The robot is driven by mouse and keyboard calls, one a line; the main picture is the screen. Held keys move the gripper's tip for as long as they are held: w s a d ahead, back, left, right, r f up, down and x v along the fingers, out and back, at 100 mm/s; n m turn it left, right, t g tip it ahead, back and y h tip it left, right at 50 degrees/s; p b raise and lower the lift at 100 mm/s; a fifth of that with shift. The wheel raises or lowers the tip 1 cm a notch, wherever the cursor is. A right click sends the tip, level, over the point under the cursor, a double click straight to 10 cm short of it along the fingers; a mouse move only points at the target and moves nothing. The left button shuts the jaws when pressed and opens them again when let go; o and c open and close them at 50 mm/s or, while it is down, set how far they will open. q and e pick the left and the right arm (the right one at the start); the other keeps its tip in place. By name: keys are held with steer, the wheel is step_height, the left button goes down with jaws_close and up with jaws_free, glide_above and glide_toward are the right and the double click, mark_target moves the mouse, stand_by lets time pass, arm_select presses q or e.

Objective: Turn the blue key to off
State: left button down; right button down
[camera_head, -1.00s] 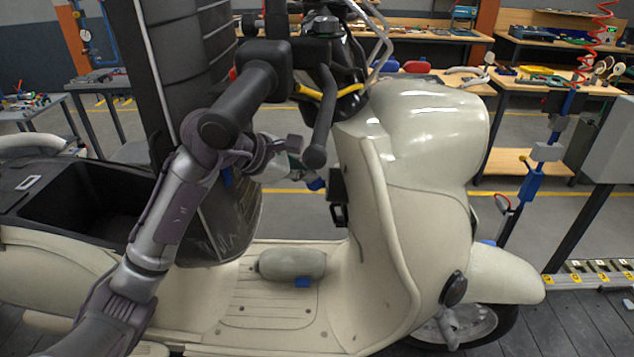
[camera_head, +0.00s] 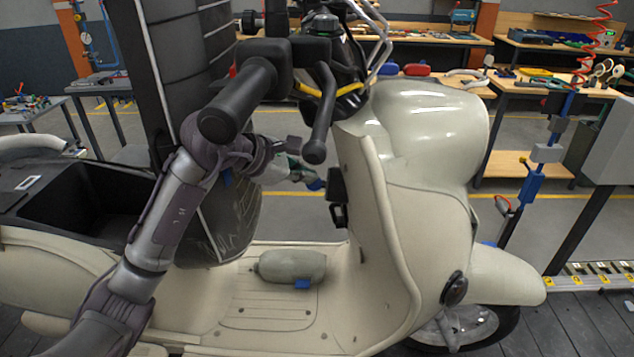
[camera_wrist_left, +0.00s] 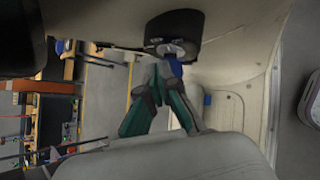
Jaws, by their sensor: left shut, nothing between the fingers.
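The blue key (camera_wrist_left: 175,66) sits at the black round lock housing (camera_wrist_left: 172,32) on the cream scooter's inner leg shield in the left wrist view. In the head view a blue bit of the key (camera_head: 315,184) shows just left of the black housing (camera_head: 337,186). My left gripper (camera_wrist_left: 163,66) has teal fingers that come together at the key; it is shut with nothing between the fingers. The tips are beside or against the key; I cannot tell which. In the head view the left gripper (camera_head: 303,175) is partly behind the brake lever. The key's exact angle is unclear.
The handlebar grip (camera_head: 238,100) and brake lever (camera_head: 322,115) hang over my left wrist. A grey-green bundle (camera_head: 290,266) with a blue tag lies on the scooter's floorboard. The tall black seat-like column (camera_head: 185,70) stands close behind my arm. Workbenches stand farther back.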

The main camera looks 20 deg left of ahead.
arm_select(q)
steer(key=shift+f, duration=0.5)
steer(key=shift+s+a+r, duration=0.1)
steer(key=shift+r, duration=0.05)
steer(key=r+p+v, duration=0.1)
steer(key=v, duration=0.7)
steer(key=shift+p, duration=0.4)
stand_by(0.3)
steer(key=shift+r, duration=0.1)
